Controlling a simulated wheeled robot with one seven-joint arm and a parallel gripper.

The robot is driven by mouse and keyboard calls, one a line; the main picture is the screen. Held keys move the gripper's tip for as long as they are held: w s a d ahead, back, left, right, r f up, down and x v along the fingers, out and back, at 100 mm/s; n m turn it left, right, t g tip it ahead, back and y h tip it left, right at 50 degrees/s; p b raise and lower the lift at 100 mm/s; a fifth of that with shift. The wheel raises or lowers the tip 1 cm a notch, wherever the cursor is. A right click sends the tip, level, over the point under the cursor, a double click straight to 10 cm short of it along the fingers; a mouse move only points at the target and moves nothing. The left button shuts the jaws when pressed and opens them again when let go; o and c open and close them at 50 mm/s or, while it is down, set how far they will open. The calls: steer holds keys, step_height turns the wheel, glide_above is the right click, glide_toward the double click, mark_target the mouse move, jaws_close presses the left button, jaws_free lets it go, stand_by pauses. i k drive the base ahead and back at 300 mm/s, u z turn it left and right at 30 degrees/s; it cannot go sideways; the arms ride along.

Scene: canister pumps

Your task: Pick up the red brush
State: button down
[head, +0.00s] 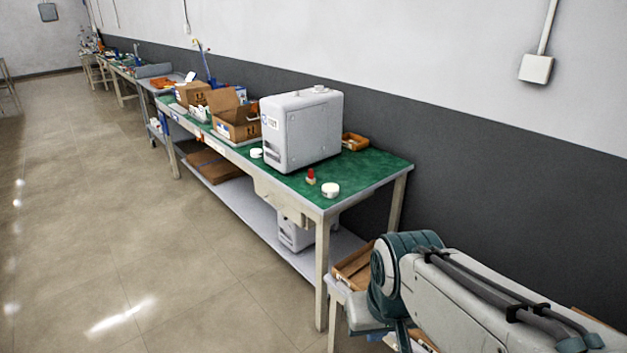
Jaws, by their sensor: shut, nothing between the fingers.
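A small upright object with a red top and a pale lower part, which looks like the red brush (311,174), stands on the green table top (378,172). It is near the front edge, just in front of the large grey box-shaped machine (308,135). It is too small to make out its bristles. My arm crosses the lower right of the head view, well apart from the brush and nearer to me. My gripper is not in view.
A round white container (331,190) is close to the brush on its right. Another white round piece (256,153) lies left of the machine. An orange-brown tray (354,142) is behind it. Open cardboard boxes (238,122) stand farther left. The floor (130,230) at left is clear.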

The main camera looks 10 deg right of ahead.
mark_target(311, 179)
steer(key=u, duration=0.4)
steer(key=k, duration=0.5)
steer(key=u, duration=0.95)
steer(key=i, duration=2.9)
steer(key=z, duration=1.6)
steer(key=i, duration=0.8)
steer(key=z, duration=1.1)
steer(key=i, duration=0.7)
